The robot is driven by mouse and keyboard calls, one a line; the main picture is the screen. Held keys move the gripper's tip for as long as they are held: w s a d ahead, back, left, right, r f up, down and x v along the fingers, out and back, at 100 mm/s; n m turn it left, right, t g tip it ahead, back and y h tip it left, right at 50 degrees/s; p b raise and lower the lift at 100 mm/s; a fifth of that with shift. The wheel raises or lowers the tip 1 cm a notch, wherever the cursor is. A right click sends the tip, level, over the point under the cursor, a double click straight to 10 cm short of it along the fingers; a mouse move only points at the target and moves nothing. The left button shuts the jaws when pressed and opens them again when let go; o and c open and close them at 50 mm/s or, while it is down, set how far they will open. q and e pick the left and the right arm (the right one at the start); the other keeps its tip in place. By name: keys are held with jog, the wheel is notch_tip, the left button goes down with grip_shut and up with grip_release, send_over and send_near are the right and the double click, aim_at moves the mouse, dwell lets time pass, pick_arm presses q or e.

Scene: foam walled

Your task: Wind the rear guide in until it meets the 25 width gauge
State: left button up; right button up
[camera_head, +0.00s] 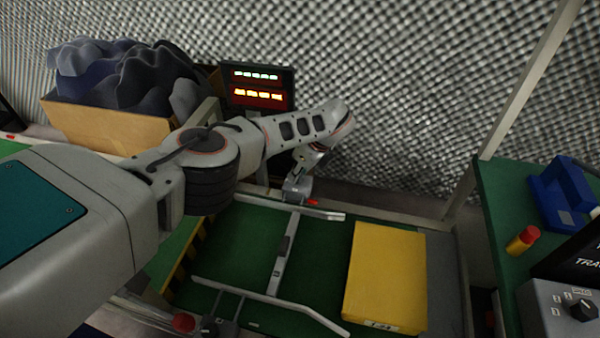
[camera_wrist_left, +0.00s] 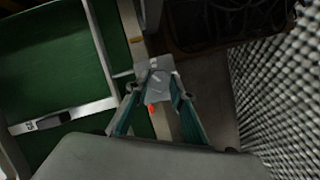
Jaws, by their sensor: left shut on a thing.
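The rear guide (camera_head: 325,214) is a pale metal rail along the far side of a green bed (camera_head: 245,245). A grey knob block (camera_head: 297,190) with a small red pointer (camera_head: 312,202) sits at this rail. My left gripper (camera_head: 303,176) reaches down from above and is shut on the knob; in the left wrist view the fingers (camera_wrist_left: 158,92) stand either side of the grey knob (camera_wrist_left: 155,80). A yellow block (camera_head: 385,275), possibly the width gauge, lies flat right of the rails, apart from the rear guide; its label is too small to read. My right gripper is out of view.
A front rail (camera_head: 265,297) runs along the near side, with a red knob (camera_head: 183,322) by it. A lit display (camera_head: 257,88) and a box of dark foam (camera_head: 105,120) stand behind. A green side table (camera_head: 500,210) at right holds a blue holder (camera_head: 562,195).

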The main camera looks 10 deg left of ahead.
pick_arm(q)
jog(key=shift+s+f+n+b, duration=0.1)
jog(key=shift+f+n+b, duration=0.25)
jog(key=shift+n, duration=0.15)
jog(key=shift+r+g, duration=0.1)
jog(key=shift+g, duration=0.2)
jog(key=shift+c, duration=0.2)
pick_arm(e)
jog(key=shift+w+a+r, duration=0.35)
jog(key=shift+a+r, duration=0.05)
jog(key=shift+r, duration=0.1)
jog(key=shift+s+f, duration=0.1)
pick_arm(q)
jog(key=o, duration=1.1)
jog(key=shift+r, duration=0.1)
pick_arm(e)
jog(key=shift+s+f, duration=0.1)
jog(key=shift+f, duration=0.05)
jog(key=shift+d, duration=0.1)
pick_arm(q)
jog(key=shift+r, duration=0.1)
